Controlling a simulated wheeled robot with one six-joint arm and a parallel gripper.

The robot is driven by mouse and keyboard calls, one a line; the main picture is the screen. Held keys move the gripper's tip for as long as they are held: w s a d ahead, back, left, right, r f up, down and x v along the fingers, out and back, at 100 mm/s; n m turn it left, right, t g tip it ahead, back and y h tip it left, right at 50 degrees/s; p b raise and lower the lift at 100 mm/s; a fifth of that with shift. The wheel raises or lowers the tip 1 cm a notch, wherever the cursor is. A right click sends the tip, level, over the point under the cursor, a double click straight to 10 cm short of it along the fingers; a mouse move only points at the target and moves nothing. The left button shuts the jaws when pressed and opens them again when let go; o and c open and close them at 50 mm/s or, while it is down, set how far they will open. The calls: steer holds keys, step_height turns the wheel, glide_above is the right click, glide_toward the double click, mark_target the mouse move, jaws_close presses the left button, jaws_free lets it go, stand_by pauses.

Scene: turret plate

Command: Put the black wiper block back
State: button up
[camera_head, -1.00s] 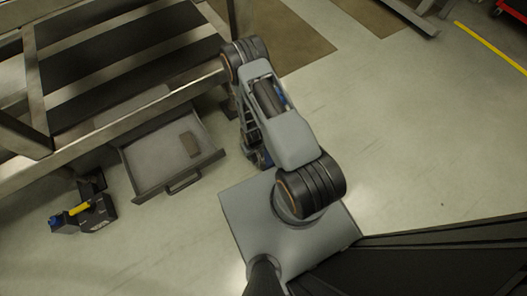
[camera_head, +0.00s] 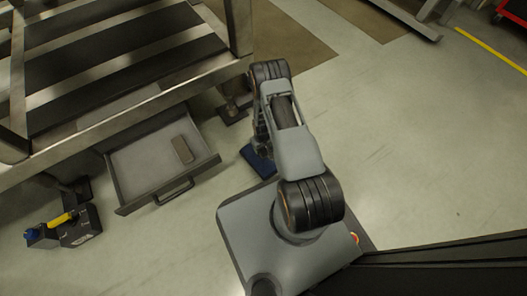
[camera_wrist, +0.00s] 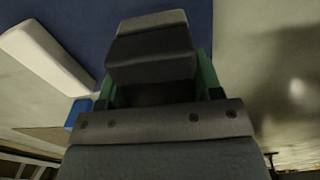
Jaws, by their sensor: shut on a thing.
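The black wiper block (camera_wrist: 150,58) fills the middle of the wrist view. It is black with a greyer face at its far end. My gripper (camera_wrist: 158,88) is shut on it, with green finger parts showing on both sides of the block. In the head view my arm hides most of the gripper, and the block cannot be made out there. A dark blue part (camera_head: 258,160) shows at the lower end of my arm, right of the open drawer. I cannot tell the block's place from these frames.
An open drawer (camera_head: 130,168) under the metal bench (camera_head: 130,100) holds a brownish flat block (camera_head: 182,149). A dark case with a yellow part (camera_head: 78,228) stands on the floor at left. A white and blue object (camera_wrist: 45,60) shows in the wrist view.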

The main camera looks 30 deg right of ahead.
steer(key=shift+w+d+f, duration=0.3)
steer(key=shift+f, duration=0.2)
steer(key=f, duration=0.1)
steer(key=f+b, duration=0.2)
steer(key=shift+w+d+f, duration=0.2)
steer(key=shift+w+f, duration=0.05)
steer(key=shift+f, duration=0.1)
steer(key=o, duration=0.8)
steer(key=shift+f, duration=0.1)
steer(key=shift+o, duration=0.2)
